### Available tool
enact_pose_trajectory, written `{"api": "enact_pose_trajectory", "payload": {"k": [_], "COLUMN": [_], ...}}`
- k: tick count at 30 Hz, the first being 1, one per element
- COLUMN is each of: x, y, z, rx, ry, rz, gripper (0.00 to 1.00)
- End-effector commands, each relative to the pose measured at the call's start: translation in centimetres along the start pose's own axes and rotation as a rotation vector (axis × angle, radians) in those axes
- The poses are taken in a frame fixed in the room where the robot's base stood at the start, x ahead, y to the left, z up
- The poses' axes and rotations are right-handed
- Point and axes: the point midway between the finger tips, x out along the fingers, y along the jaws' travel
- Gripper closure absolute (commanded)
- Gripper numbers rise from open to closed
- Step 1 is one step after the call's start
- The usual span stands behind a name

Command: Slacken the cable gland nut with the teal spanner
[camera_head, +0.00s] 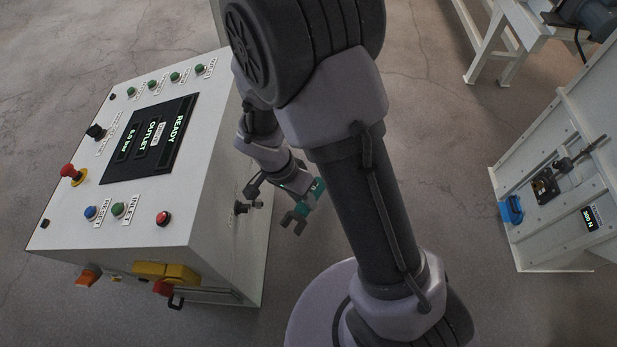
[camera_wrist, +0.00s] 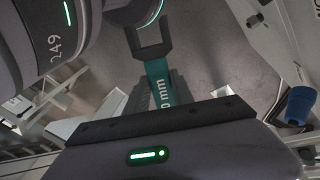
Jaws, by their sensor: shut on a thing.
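The teal spanner (camera_head: 300,213) is in my gripper (camera_head: 308,187), beside the right side of the control cabinet, its open-jaw end pointing down. In the wrist view my gripper (camera_wrist: 161,90) is shut on the handle of the spanner (camera_wrist: 157,68), which has a light "mm" marking. The open jaw shows beyond the fingers with nothing in it. A metallic fitting (camera_head: 241,207), which looks like the cable gland nut, sticks out of the cabinet's right side. It is left of the spanner and apart from it. Part of the spanner handle is hidden by the fingers.
The control cabinet (camera_head: 217,125) has a screen reading READY, OUTLET, several buttons and a red emergency stop (camera_head: 68,171). A yellow part (camera_head: 165,271) projects at its lower front. A white cabinet (camera_head: 540,240) with a blue part (camera_head: 511,210) stands right. Floor between is open around my arm.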

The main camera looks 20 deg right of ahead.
Motion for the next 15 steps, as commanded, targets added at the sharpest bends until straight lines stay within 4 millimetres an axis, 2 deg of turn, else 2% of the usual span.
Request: {"api": "enact_pose_trajectory", "payload": {"k": [1, 3, 8, 11, 15], "x": [1.5, 2.7, 4.4, 5.6, 7.2], "y": [-0.6, -0.9, -2.0, -3.0, -4.7], "z": [1.3, 2.8, 5.2, 6.6, 8.5], "rx": [0.124, 0.325, 0.713, 0.972, 1.350], "ry": [-0.014, -0.046, -0.167, -0.297, -0.598], "rz": [0.071, 0.182, 0.420, 0.601, 0.893], "gripper": [1.00, 1.00, 1.00, 1.00, 1.00]}}
